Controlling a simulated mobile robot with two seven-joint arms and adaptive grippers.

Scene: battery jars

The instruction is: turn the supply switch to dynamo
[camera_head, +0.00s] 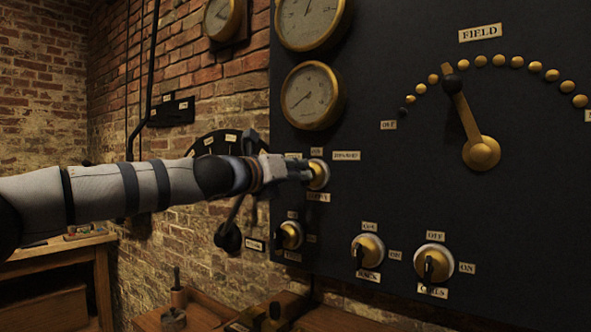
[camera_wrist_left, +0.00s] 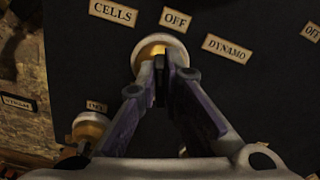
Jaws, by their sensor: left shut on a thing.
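The supply switch (camera_head: 321,174) is a brass knob on a pale round base, low on the left side of the black panel. Labels stand around it; the dynamo label (camera_head: 346,156) is at its upper right. In the left wrist view the switch (camera_wrist_left: 160,45) has the cells label (camera_wrist_left: 115,12), the off label (camera_wrist_left: 175,18) and the dynamo label (camera_wrist_left: 227,48) around it. My left gripper (camera_head: 307,171) reaches in from the left and is shut on the switch's handle. The fingers (camera_wrist_left: 160,68) hide the handle, so I cannot tell where it points. My right gripper is not in view.
Three similar switches sit lower on the panel: one (camera_head: 290,236) just below, others (camera_head: 368,251) (camera_head: 434,263) to the right. A field lever (camera_head: 463,115) is at upper right. A lever (camera_head: 229,236) hangs on the brick wall below my forearm. Gauges (camera_head: 312,95) are above.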

